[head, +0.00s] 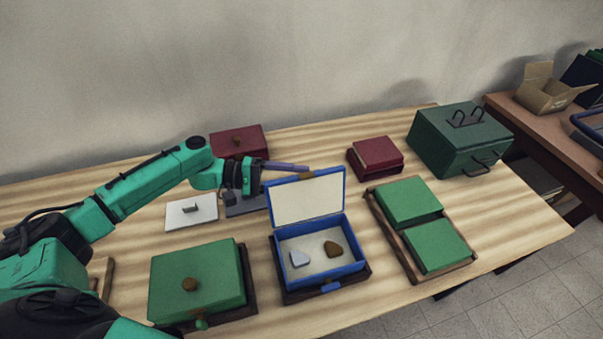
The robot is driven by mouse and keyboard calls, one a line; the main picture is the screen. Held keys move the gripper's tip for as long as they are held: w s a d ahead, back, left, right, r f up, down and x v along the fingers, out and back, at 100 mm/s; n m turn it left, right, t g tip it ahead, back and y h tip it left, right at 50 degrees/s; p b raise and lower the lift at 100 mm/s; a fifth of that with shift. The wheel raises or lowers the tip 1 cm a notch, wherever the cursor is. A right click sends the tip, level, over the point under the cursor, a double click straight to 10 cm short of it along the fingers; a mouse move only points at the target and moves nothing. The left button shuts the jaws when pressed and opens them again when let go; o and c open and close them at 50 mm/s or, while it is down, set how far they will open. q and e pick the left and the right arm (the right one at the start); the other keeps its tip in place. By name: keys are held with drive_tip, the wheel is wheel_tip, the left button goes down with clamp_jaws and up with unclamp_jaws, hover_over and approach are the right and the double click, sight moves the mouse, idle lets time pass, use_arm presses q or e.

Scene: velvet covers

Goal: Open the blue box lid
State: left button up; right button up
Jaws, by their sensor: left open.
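The blue box (347,270) stands on the wooden table with its lid (306,198) raised upright at the back. The lid's inner face is cream. Inside the box lie a pale grey piece (300,258) and a brown stone-like piece (333,249). My left gripper (285,167) is behind and at the left top corner of the raised lid, its fingers pointing right. Its fingers are partly hidden by the lid, and I cannot tell whether they touch it. Nothing shows held in it. My right gripper is not in view.
A green box (210,270) with a brown knob stands left of the blue box, and a tray with two green covers (436,243) stands right. Dark red boxes (237,140) (376,153) and a dark green case (460,140) stand behind.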

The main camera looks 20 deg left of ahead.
use_arm(q)
drive_tip(key=shift+x, duration=0.85)
drive_tip(key=shift+s, duration=0.1)
clamp_jaws()
drive_tip(key=shift+s, duration=0.1)
idle(0.5)
